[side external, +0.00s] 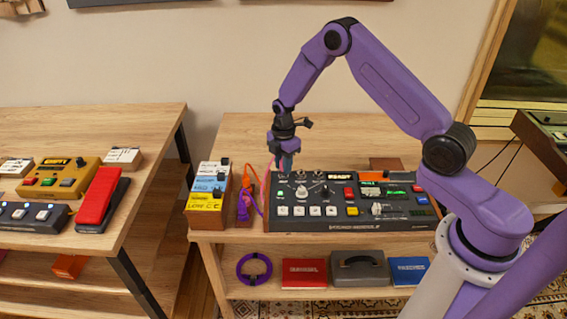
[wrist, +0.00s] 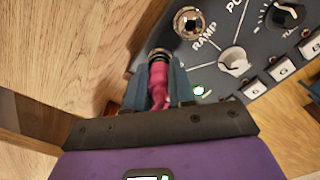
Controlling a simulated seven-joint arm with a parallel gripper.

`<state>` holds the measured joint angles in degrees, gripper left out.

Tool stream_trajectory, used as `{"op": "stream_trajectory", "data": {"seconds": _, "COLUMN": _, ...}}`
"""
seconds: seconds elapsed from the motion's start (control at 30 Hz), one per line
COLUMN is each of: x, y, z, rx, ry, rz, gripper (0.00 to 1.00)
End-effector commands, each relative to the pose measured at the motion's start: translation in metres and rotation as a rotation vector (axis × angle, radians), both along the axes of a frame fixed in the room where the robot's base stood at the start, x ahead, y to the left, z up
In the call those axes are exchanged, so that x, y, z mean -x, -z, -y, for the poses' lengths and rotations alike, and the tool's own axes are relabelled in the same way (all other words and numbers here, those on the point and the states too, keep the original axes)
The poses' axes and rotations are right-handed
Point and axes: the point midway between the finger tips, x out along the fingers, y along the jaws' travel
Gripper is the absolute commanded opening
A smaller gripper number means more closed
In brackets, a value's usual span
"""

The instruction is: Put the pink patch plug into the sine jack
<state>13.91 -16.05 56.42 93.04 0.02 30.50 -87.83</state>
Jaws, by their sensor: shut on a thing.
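My gripper (wrist: 157,88) is shut on the pink patch plug (wrist: 159,82), with one finger on each side of it. In the wrist view the plug's dark and metal end (wrist: 158,54) points at the left edge of the dark synth panel (wrist: 222,20). A jack marked RAMP (wrist: 188,22) shows just beyond it, empty. No sine label is readable; the spot under the plug is hidden, so I cannot tell whether its tip is in a jack. In the side view my gripper (side external: 286,164) is low over the synth's (side external: 340,226) back left corner.
White, blue and yellow boxes (side external: 207,193) and a small holder with orange and purple cables (side external: 246,205) stand left of the synth. A white knob (wrist: 233,61) and several buttons lie right of the plug. Bare wooden table (side external: 255,130) lies behind.

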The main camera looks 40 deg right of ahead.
Motion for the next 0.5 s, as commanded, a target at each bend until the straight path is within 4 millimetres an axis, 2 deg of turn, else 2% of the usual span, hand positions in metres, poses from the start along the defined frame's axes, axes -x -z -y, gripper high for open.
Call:
{"op": "stream_trajectory", "data": {"seconds": 0.17, "x": -0.0001, "y": -0.0001, "z": 0.0, "rx": 0.0, "ry": 0.0, "rz": 0.0, "gripper": 0.0}}
{"op": "stream_trajectory", "data": {"seconds": 0.2, "x": -0.0001, "y": -0.0001, "z": 0.0, "rx": 0.0, "ry": 0.0, "rz": 0.0, "gripper": 0.27}}
{"op": "stream_trajectory", "data": {"seconds": 0.3, "x": -0.0001, "y": -0.0001, "z": 0.0, "rx": 0.0, "ry": 0.0, "rz": 0.0, "gripper": 0.54}}
{"op": "stream_trajectory", "data": {"seconds": 0.5, "x": 0.0, "y": -0.0001, "z": 0.0, "rx": 0.0, "ry": 0.0, "rz": 0.0, "gripper": 0.54}}
